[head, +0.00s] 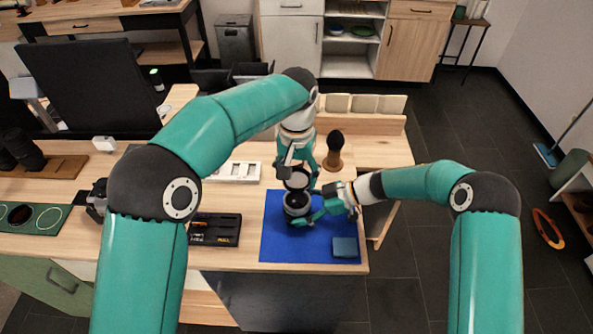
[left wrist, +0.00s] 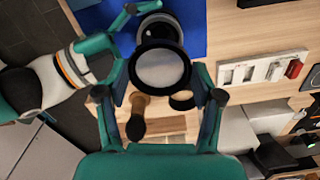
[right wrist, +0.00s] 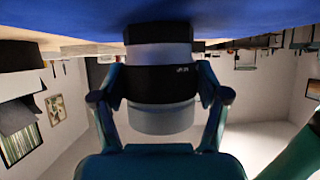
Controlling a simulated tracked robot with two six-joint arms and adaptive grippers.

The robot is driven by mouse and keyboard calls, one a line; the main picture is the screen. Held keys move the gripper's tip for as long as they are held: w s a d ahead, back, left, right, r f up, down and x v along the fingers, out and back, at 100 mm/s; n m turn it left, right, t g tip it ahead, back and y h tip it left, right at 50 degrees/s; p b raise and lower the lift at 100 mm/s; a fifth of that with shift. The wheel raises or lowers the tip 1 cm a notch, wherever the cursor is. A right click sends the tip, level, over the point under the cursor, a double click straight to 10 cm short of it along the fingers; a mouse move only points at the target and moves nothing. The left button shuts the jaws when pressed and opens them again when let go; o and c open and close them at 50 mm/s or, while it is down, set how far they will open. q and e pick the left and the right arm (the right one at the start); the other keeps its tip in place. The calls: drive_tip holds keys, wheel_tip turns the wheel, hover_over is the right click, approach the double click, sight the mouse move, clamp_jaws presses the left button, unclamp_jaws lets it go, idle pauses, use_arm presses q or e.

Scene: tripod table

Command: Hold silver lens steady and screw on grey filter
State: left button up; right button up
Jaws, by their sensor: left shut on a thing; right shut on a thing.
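The silver lens (head: 296,211), with black bands, stands upright on the blue mat (head: 277,243). My right gripper (head: 312,214) is shut on its side; in the right wrist view the lens (right wrist: 160,84) sits between both fingers. The grey filter (head: 297,180), a round disc with a dark rim, is above the lens. My left gripper (head: 296,170) is shut on it. In the left wrist view the filter (left wrist: 160,70) lies between the fingers and overlaps the lens (left wrist: 158,30) behind it. I cannot tell whether filter and lens touch.
A blue-grey block (head: 344,247) lies on the mat's near right corner. A dark-topped brush (head: 334,150) stands behind the mat. A black tray (head: 215,229) and a white holder (head: 236,171) are to the left. The mat's near left part is clear.

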sight(296, 201)
use_arm(q)
drive_tip(key=shift+f, duration=2.9)
drive_tip(key=shift+f, duration=0.7)
idle(0.6)
drive_tip(key=shift+m, duration=1.2)
drive_tip(key=shift+m, duration=1.2)
drive_tip(key=shift+a, duration=0.1)
